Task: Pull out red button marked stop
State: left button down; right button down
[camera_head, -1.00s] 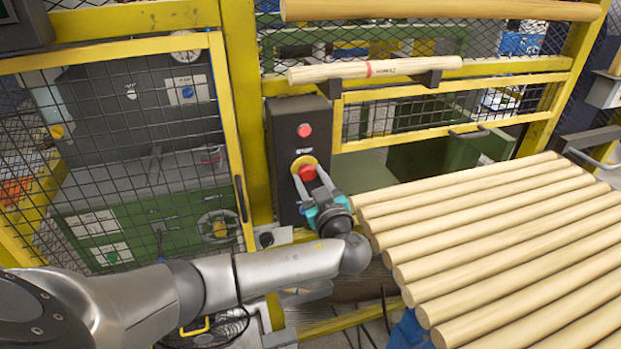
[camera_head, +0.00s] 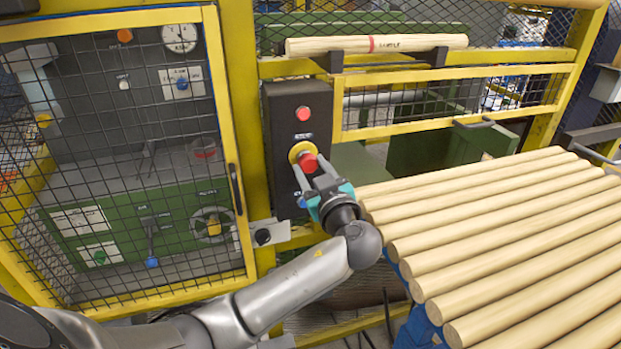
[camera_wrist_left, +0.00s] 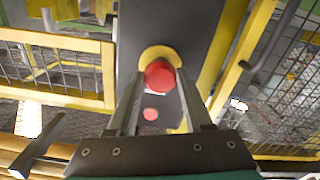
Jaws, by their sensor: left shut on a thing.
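The red mushroom button (camera_head: 309,162) stands out from a yellow ring (camera_head: 295,150) on a dark control box (camera_head: 285,120). Small lettering above it is hard to read. My left gripper (camera_head: 307,170) has its two fingers closed on the sides of this button. In the left wrist view the red button (camera_wrist_left: 160,76) lies between the fingertips (camera_wrist_left: 159,84), with the yellow ring (camera_wrist_left: 158,51) behind it. A flatter red button (camera_head: 303,113) sits higher on the box, untouched; it also shows in the wrist view (camera_wrist_left: 150,114). My right gripper is in neither view.
A blue button (camera_head: 302,202) is low on the box, close to my left gripper. A yellow-framed mesh door (camera_head: 228,130) stands to the left. Pale wooden rods (camera_head: 480,235) fill the rack to the right, near my wrist. A marked rod (camera_head: 420,43) rests on brackets above.

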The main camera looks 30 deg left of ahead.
pick_arm(q)
jog(key=shift+d+f, duration=0.15)
jog(key=shift+d, duration=0.15)
jog(key=c, duration=0.7)
grip_release()
jog(key=shift+o, duration=1.4)
jog(key=shift+s+d, duration=0.15)
jog(key=shift+o, duration=0.6)
jog(key=shift+a, duration=0.25)
jog(key=b+v, duration=0.2)
jog(key=v, duration=1.3)
jog(key=shift+d, duration=0.15)
